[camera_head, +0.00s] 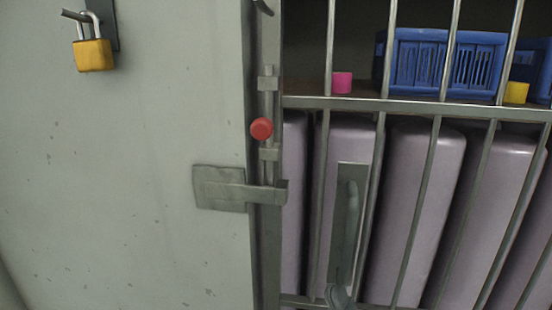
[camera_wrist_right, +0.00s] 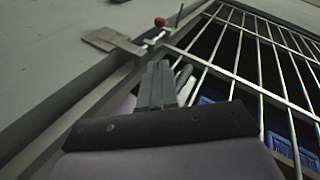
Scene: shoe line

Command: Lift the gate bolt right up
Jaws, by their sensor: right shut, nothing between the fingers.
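The gate bolt is an upright metal rod (camera_head: 268,104) in two guides on the gate's left edge. Its red knob (camera_head: 261,128) sits between the guides, nearer the lower one. Below, a metal catch (camera_head: 232,190) on the wall reaches across to the gate edge; the rod runs down to it, but whether its end is inside I cannot tell. The red knob (camera_wrist_right: 160,21) and catch (camera_wrist_right: 112,42) also show in the right wrist view. There my right gripper (camera_wrist_right: 158,70) is shut and empty, pointing toward the gate, apart from the knob. My left gripper is in neither view.
The barred gate (camera_head: 400,104) carries a handle on a plate (camera_head: 347,225). Lavender rounded bodies (camera_head: 420,190), a blue crate (camera_head: 447,62), and pink (camera_head: 342,83) and yellow (camera_head: 516,92) blocks stand behind it. A yellow padlock (camera_head: 93,55) hangs on the pale wall.

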